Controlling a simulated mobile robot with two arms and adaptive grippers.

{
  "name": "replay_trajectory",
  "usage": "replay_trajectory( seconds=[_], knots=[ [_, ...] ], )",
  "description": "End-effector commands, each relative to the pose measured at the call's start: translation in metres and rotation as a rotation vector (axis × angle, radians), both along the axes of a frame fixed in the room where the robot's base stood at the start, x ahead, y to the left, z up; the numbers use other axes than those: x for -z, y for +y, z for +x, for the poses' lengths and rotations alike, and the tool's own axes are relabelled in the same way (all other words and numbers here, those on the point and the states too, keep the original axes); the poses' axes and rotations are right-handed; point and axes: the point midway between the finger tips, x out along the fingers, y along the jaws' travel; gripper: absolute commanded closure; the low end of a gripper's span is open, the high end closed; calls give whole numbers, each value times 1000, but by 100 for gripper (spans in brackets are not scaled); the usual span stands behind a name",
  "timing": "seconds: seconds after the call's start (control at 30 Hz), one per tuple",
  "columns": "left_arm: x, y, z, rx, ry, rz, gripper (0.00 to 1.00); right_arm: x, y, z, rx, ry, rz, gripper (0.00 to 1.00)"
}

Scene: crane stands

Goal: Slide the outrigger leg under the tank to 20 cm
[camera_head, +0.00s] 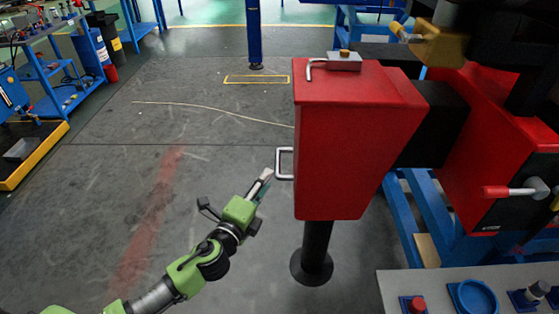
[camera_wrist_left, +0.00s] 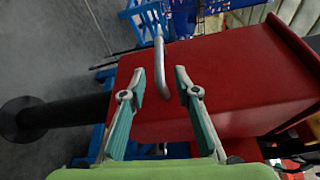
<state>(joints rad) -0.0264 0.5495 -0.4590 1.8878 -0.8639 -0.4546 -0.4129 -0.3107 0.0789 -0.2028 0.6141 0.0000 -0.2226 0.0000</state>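A red box-shaped outrigger leg end (camera_head: 350,140) stands on a black post (camera_head: 315,245) with a round foot on the floor. A black beam (camera_head: 430,125) joins it to the red body at right. A silver U-shaped handle (camera_head: 284,163) is on its left side. My left gripper (camera_head: 264,180) is just left of the handle. In the left wrist view the gripper (camera_wrist_left: 160,80) is open, with the silver handle (camera_wrist_left: 159,62) showing between and beyond its fingers. I cannot tell whether they touch. No scale mark is readable. My right gripper is not in view.
A red-gripped lever (camera_head: 508,191) is on the right red body (camera_head: 490,140). A grey panel (camera_head: 450,285) with a red knob and blue ring is at bottom right. A blue frame (camera_head: 405,215) stands behind the post.

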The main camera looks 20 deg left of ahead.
Motion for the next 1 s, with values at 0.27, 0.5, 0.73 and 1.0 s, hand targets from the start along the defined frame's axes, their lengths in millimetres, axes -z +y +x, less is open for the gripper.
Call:
replay_trajectory(
  seconds=[0.27, 0.5, 0.73, 1.0],
  knots=[
    [3, -6, 59, -3, 0, -2, 71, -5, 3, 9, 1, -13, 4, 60],
    [7, -9, 90, -1, 1, -2, 71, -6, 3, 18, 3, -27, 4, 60],
    [8, -10, 98, 0, 1, -2, 71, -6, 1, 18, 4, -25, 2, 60],
    [8, -10, 98, -1, 2, -2, 89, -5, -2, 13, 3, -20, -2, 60]
  ],
)
